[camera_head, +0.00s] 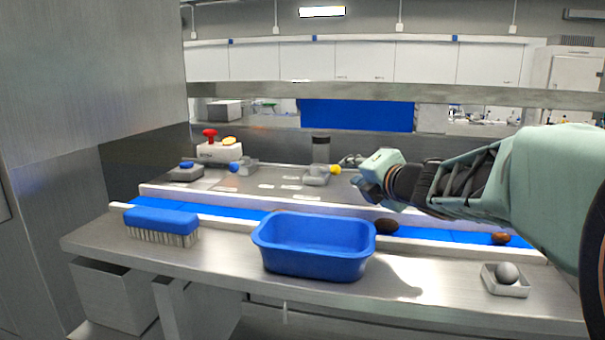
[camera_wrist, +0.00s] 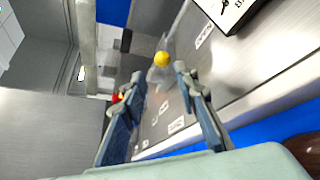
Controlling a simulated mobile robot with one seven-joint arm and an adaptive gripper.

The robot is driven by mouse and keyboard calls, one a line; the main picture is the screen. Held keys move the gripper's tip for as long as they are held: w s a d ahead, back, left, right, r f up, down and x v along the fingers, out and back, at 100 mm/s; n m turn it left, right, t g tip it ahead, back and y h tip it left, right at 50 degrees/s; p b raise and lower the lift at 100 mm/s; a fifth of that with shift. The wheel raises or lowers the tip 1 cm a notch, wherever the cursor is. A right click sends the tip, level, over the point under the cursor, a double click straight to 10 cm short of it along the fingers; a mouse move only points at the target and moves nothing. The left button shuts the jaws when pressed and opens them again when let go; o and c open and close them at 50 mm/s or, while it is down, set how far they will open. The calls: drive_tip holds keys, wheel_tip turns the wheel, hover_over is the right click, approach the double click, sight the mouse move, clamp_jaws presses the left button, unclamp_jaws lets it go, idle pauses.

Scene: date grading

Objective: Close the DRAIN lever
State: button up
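A lever with a yellow knob (camera_head: 335,169) rises from a grey block (camera_head: 316,177) on the steel panel behind the belt. The yellow knob also shows in the wrist view (camera_wrist: 162,58), just beyond my fingertips and between them. A second lever with a blue knob (camera_head: 235,167) stands further left on the panel. White labels lie near both, too small to read, so I cannot tell which one is DRAIN. My gripper (camera_head: 356,172) is just right of the yellow knob. In the wrist view its fingers (camera_wrist: 159,75) are apart with nothing gripped.
A red mushroom button (camera_head: 210,134) sits on a box at the panel's back left. The blue belt (camera_head: 455,236) carries dates (camera_head: 387,226). A blue tub (camera_head: 313,268), a blue brush (camera_head: 162,224) and a small white tray (camera_head: 506,286) stand in front. A dark-topped cylinder (camera_head: 321,148) stands behind the yellow lever.

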sight(338, 171)
drive_tip(key=shift+w+f, duration=0.15)
drive_tip(key=shift+f, duration=0.1)
drive_tip(key=x, duration=1)
drive_tip(key=shift+w+a, duration=0.15)
clamp_jaws()
